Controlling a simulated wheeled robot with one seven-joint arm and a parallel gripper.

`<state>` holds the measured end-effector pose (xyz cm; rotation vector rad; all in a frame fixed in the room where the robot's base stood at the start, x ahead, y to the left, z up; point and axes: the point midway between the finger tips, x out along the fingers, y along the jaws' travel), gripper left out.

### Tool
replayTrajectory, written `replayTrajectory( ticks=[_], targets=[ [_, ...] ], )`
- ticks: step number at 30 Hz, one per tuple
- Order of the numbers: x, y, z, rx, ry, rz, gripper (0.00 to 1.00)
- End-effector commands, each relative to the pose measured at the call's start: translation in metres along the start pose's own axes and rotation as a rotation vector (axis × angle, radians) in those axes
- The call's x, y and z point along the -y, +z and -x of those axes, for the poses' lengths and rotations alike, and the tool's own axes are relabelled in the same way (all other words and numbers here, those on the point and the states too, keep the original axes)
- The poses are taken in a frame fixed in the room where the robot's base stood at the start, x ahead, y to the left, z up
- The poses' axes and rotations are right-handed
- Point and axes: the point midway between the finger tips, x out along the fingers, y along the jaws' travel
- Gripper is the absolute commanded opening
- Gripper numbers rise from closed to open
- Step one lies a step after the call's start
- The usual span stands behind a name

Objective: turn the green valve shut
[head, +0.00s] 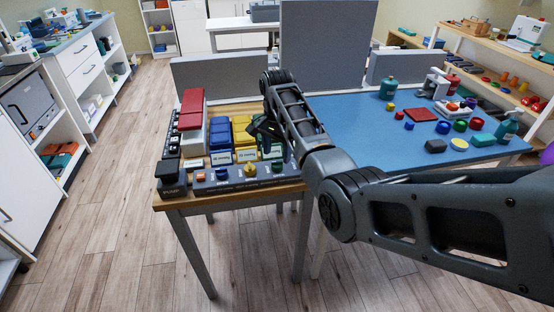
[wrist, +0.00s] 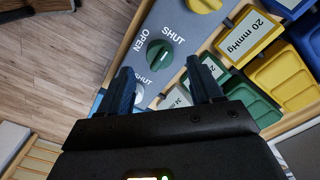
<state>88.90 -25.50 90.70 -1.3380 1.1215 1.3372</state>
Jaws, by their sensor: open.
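The green valve (wrist: 159,54) is a round knob on a grey panel (wrist: 185,28), with OPEN and SHUT lettered beside it. Its ridge shows, but I cannot tell surely which word it points to. In the head view my gripper (head: 264,132) is over the panel, partly hidden by my arm.
A yellow knob (wrist: 204,4) neighbours the green valve. Yellow bins (wrist: 282,76) and a green bin (wrist: 250,97) lie behind the panel, with a 20 mmHg label (wrist: 252,32). A blue table (head: 345,120) with loose items stands at right. The wooden floor (head: 110,210) at left is clear.

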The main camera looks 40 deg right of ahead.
Motion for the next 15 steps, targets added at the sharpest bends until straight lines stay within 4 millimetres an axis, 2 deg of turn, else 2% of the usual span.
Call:
replayTrajectory(
  ticks=[3, 7, 15],
  targets=[
    [0.001, 0.0, 0.018, -0.002, -0.003, 0.0, 0.65],
    [0.001, 0.0, 0.032, -0.001, -0.002, 0.0, 0.65],
    [0.0, 0.0, 0.038, 0.0, -0.001, 0.0, 0.65]
  ],
)
